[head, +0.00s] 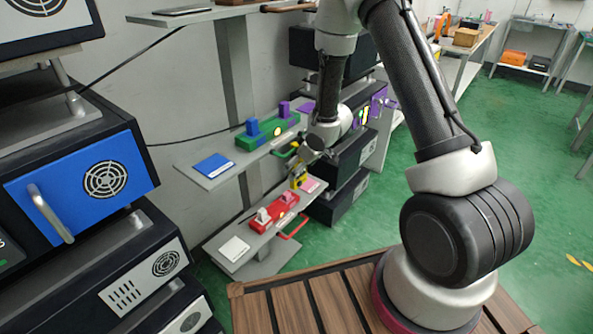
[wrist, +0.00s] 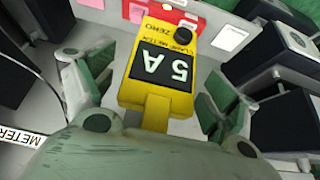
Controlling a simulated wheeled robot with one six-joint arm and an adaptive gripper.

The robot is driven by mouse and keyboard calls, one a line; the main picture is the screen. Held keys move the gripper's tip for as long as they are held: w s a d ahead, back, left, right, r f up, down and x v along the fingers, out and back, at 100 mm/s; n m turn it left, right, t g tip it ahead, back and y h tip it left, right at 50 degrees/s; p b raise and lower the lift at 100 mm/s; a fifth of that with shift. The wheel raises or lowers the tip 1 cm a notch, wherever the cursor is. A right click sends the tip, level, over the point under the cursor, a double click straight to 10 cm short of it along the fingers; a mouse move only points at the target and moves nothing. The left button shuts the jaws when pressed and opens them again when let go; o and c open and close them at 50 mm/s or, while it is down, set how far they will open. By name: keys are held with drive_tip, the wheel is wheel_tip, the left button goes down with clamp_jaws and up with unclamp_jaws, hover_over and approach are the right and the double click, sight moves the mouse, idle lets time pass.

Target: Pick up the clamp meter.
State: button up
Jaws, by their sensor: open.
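The clamp meter (wrist: 165,68) is yellow, with a dark display reading "5 A" and a black knob, and shows upside down in the wrist view. In the head view it is a small yellow shape (head: 297,181) just below my gripper (head: 308,158), over the lower shelf area. In the wrist view my gripper (wrist: 155,88) is open, with one green-padded finger on each side of the meter. Gaps show between the fingers and its sides. The meter's far end and what supports it are hard to make out.
A red lever fixture (head: 277,208) with a red handle stands on the lower shelf (head: 250,244). A green fixture (head: 268,134) and blue pad (head: 213,165) are on the shelf above. Black cabinets (head: 345,160) stand close to the right. A "METER" label (wrist: 22,137) shows in the wrist view.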

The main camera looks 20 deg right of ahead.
drive_tip(key=c, duration=1.4)
drive_tip(key=shift+o, duration=0.2)
drive_tip(key=shift+s+r, duration=0.1)
drive_tip(key=shift+r, duration=0.05)
